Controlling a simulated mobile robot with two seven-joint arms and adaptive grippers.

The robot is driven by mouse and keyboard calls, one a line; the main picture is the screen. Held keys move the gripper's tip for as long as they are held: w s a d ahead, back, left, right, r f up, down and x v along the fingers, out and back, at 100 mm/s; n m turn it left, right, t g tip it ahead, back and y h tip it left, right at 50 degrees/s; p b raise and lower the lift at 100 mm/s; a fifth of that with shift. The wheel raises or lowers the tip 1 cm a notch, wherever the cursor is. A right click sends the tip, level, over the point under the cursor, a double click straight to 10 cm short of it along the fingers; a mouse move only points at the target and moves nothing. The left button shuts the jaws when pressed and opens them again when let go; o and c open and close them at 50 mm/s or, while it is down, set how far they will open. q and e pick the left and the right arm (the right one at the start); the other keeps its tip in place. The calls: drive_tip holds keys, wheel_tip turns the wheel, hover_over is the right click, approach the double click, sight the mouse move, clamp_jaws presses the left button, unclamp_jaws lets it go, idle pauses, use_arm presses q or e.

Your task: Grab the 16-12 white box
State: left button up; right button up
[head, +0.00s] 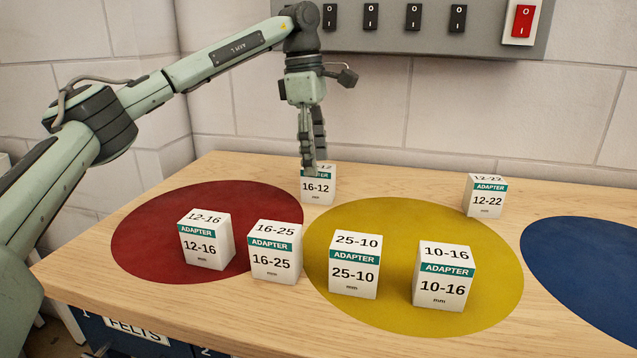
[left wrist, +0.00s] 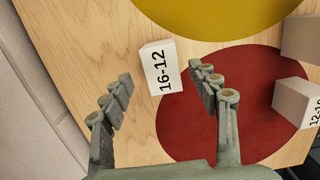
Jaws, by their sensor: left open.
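The white box marked 16-12 (head: 318,188) stands upright at the back of the bench, between the red and yellow discs. My left gripper (head: 313,168) points down over it, and its fingers hide part of the box's top. In the left wrist view the top of the 16-12 box (left wrist: 161,67) shows ahead of and between the two fingers of the open left gripper (left wrist: 157,85). The fingers look apart from the box there; the exact height gap cannot be told. My right gripper is in neither view.
White boxes 12-16 (head: 206,240), 16-25 (head: 275,252), 25-10 (head: 354,265) and 10-16 (head: 443,276) stand nearer the front. Box 12-22 (head: 486,196) stands at the back right. The wall and switch panel (head: 420,42) lie behind. Bare wood surrounds the 16-12 box.

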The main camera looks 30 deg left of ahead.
sight(318, 180)
use_arm(q)
drive_tip(key=f, duration=0.5)
drive_tip(key=shift+s+d, duration=0.1)
drive_tip(key=shift+d, duration=0.25)
drive_tip(key=c, duration=1.3)
